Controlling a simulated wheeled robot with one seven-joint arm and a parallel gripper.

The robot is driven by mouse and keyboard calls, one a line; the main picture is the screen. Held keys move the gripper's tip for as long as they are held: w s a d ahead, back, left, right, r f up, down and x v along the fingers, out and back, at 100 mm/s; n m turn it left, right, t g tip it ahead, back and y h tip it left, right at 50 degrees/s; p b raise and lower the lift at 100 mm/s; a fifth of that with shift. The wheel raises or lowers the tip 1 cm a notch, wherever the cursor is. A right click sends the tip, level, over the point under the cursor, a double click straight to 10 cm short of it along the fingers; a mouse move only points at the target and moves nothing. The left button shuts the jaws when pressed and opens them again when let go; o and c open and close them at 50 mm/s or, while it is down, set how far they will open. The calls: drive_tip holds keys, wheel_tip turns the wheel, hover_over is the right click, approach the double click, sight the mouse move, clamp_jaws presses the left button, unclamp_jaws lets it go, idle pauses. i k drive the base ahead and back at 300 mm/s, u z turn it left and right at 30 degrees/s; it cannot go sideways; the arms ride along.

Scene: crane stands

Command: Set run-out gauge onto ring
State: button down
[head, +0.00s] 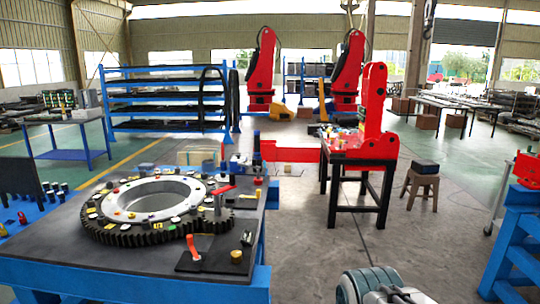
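A large toothed ring (140,236) lies flat on the dark top of a blue-framed table (60,262) at the left. It has a pale metal inner ring (155,195), and several small coloured items sit around its upper face. On a dark plate (215,262) at the ring's front right stand an orange-handled tool (193,246), a small yellow knob and a small dark upright piece. A post with a red bar (222,191) stands at the ring's right side. I cannot tell which of these is the run-out gauge. My gripper is not in view; part of my arm shows at the bottom edge.
A red crane stand (375,110) rises from a black-legged table (360,165), its red beam reaching left behind the ring's table. A stool (422,185) holds a dark box. A blue frame (520,235) stands at the right edge. The floor between is clear.

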sight(245, 163)
drive_tip(key=z, duration=0.55)
drive_tip(key=i, duration=3.05)
drive_tip(key=u, duration=0.7)
drive_tip(key=i, duration=0.7)
drive_tip(key=u, duration=0.3)
